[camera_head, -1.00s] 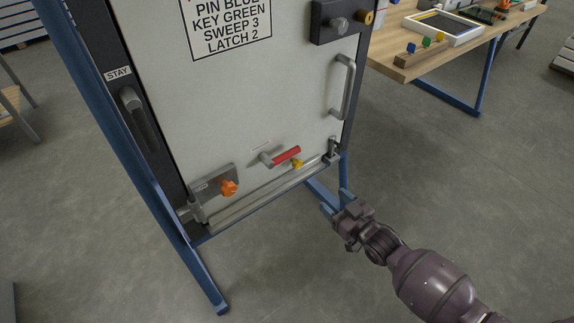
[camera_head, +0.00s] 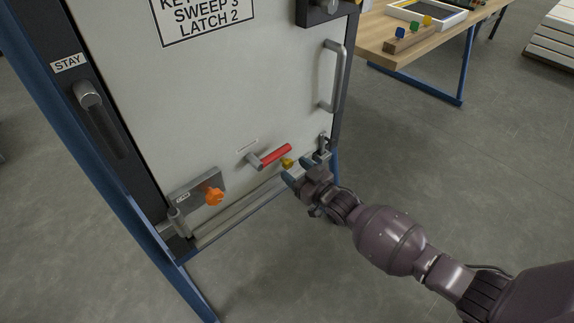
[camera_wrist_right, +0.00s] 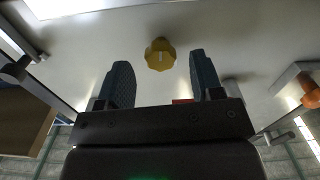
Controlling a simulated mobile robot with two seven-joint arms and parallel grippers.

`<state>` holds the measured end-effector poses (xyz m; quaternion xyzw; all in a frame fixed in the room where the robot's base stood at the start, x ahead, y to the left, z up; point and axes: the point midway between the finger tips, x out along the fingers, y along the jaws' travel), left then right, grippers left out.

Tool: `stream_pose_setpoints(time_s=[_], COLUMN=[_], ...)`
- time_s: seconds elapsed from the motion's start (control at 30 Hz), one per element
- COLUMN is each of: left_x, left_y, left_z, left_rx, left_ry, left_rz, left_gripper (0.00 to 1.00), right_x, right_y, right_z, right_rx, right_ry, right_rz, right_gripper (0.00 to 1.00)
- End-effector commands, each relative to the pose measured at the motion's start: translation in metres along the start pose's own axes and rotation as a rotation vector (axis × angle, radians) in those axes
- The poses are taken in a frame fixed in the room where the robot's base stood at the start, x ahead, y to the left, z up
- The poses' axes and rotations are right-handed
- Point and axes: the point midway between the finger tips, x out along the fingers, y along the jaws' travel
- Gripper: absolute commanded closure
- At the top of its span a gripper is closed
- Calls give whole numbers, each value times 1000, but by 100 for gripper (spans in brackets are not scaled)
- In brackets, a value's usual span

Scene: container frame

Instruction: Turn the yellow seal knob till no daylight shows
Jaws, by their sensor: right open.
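The yellow seal knob (camera_head: 287,163) sits low on the pale door panel (camera_head: 225,110), just below and right of the red-handled lever (camera_head: 270,156). My right gripper (camera_head: 303,168) is just right of the knob in the head view, with its blue fingers toward the door. In the right wrist view the knob (camera_wrist_right: 160,54) shows ahead, between the two open fingertips (camera_wrist_right: 157,72) and a little beyond them. The gripper looks empty and apart from the knob. Whether daylight shows at the door's bottom edge I cannot tell. My left gripper is not in view.
An orange knob (camera_head: 214,196) on a grey plate is at the door's lower left. A vertical grey handle (camera_head: 335,78) is on the right side. The blue frame (camera_head: 105,170) stands at the left. A wooden table (camera_head: 420,45) stands at the back right.

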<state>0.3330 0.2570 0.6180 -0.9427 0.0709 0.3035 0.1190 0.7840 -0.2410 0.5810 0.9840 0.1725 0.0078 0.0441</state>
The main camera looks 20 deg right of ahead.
Motion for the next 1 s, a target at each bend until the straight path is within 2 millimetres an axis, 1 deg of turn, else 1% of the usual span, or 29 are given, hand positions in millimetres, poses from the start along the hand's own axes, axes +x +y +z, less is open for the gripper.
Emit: stream_pose_setpoints(time_s=[0.03,0.1,0.3,0.43,0.67,0.77,0.9,1.0], left_x=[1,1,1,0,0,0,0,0], left_y=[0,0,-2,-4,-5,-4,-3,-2], left_z=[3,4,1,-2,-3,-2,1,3], left_rx=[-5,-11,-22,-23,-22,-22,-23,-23], left_ry=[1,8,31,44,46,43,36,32], left_rz=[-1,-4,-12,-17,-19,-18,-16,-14], left_gripper=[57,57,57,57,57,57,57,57], right_x=[6,14,29,32,33,33,32,32], right_y=[-1,-1,-1,0,0,0,0,0], right_z=[4,4,2,0,0,0,0,0], right_rx=[2,2,1,1,0,0,0,0], right_ry=[-4,-4,-2,-1,0,0,0,0], right_rz=[-1,0,0,0,0,0,0,0], right_gripper=[40,40,40,40,40,54,75,89])
